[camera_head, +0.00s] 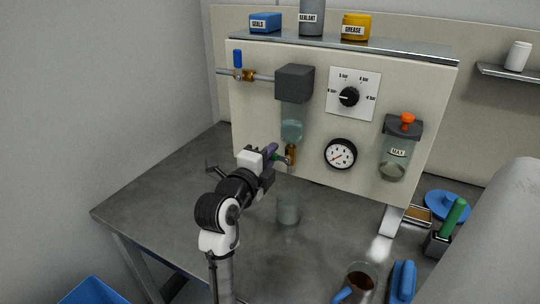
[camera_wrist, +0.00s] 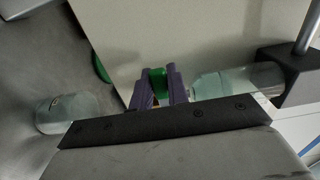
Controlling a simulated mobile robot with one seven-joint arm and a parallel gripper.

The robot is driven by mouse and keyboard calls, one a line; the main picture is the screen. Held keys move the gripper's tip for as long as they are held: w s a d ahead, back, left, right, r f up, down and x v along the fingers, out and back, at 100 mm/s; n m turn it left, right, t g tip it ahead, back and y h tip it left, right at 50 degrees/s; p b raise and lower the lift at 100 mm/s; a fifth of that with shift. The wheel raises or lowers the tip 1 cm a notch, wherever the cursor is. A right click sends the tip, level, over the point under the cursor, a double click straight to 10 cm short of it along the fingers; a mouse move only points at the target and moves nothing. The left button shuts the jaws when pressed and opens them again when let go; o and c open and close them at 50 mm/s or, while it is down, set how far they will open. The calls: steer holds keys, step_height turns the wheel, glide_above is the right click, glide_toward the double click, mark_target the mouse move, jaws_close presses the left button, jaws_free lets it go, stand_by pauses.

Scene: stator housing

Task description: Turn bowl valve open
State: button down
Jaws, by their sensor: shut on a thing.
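The clear bowl (camera_head: 292,128) hangs under a dark filter head (camera_head: 294,83) on the panel's left side. A brass drain valve (camera_head: 291,153) sits at the bowl's bottom. Its green handle shows in the wrist view (camera_wrist: 158,82) between the two purple fingers. My gripper (camera_head: 275,155) reaches the valve from the left and is shut on the green handle. In the wrist view my gripper (camera_wrist: 158,88) has the clear bowl (camera_wrist: 225,82) just to its right. Most of the brass valve is hidden there. A clear jar (camera_head: 288,209) stands on the bench below the valve.
A blue-levered pipe valve (camera_head: 238,62), a black knob (camera_head: 348,97), a gauge (camera_head: 340,154) and a MAX-marked bowl (camera_head: 396,158) are on the panel (camera_head: 260,60). A brown-filled jug (camera_head: 358,283) stands at the bench's front right. The bench's left part is clear.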

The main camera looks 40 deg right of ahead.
steer(key=shift+f, duration=0.15)
steer(key=n+b, duration=0.1)
steer(key=n, duration=0.1)
steer(key=f+n+b, duration=0.1)
steer(key=shift+s+f+n, duration=0.1)
steer(key=shift+f+n, duration=0.1)
steer(key=shift+n, duration=0.2)
steer(key=n, duration=0.3)
steer(key=s+f+n, duration=0.1)
steer(key=n, duration=0.2)
steer(key=s+d+f+n, duration=0.1)
steer(key=n, duration=0.3)
steer(key=shift+s+f, duration=0.1)
steer(key=shift+s, duration=0.1)
steer(key=shift+s+d+f+n+p, duration=0.1)
steer(key=shift+s+n+p, duration=0.2)
steer(key=shift+n, duration=0.35)
steer(key=shift+s+d+n+p, duration=0.15)
steer(key=shift+n+p, duration=0.3)
steer(key=shift+n, duration=0.25)
steer(key=shift+s+d+f+n+p, duration=0.1)
steer(key=shift+s+n+p, duration=0.2)
steer(key=shift+n, duration=0.35)
steer(key=c, duration=1.4)
jaws_free()
steer(key=shift+o, duration=0.2)
steer(key=shift+a, duration=0.1)
